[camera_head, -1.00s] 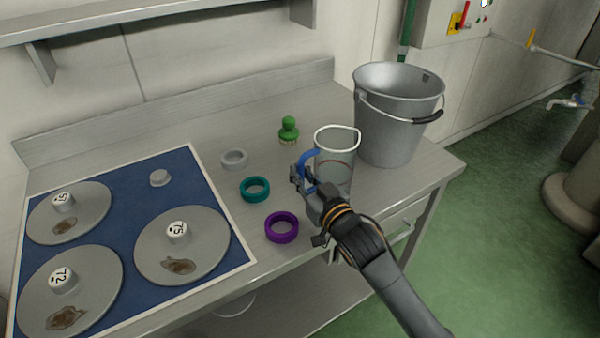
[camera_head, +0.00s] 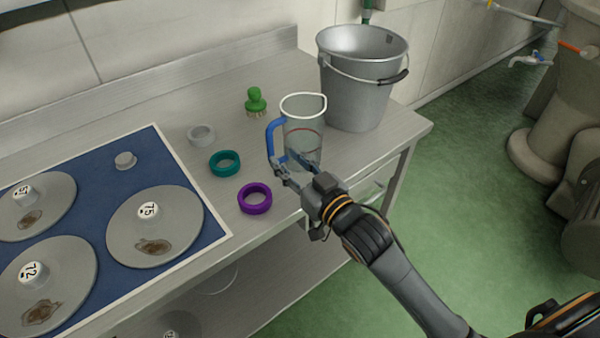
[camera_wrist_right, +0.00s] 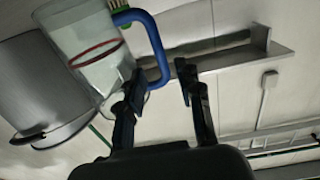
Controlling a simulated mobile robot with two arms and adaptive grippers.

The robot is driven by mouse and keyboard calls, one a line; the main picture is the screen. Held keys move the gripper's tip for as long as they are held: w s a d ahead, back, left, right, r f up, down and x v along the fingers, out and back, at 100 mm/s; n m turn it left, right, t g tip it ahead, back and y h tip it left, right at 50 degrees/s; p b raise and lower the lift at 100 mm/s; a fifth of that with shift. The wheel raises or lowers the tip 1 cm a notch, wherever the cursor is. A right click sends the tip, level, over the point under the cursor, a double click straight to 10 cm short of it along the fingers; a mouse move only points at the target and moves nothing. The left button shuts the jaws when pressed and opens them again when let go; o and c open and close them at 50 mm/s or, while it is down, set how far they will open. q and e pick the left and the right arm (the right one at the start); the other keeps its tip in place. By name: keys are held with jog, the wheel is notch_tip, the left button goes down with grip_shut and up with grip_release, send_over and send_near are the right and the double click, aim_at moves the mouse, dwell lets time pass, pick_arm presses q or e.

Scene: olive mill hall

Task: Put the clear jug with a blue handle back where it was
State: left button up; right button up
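The clear jug with a blue handle (camera_head: 303,130) stands upright on the steel worktop (camera_head: 205,98), in front of the bucket, its blue handle on the left. It has a red line around it. It also shows tilted in the right wrist view (camera_wrist_right: 88,48). My right gripper (camera_head: 292,162) is open low at the jug's handle side. In the wrist view its fingers (camera_wrist_right: 158,82) are spread apart, with the lower part of the handle showing between them. Whether a finger touches the jug I cannot tell. My left gripper is not in view.
A metal bucket (camera_head: 355,95) stands just behind the jug. A green brush (camera_head: 256,100), a grey ring (camera_head: 201,135), a teal ring (camera_head: 224,163) and a purple ring (camera_head: 255,198) lie to the left. A blue panel (camera_head: 85,187) with numbered lids (camera_head: 155,227) is farther left.

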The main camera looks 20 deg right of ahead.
jog(key=shift+v, duration=2.1)
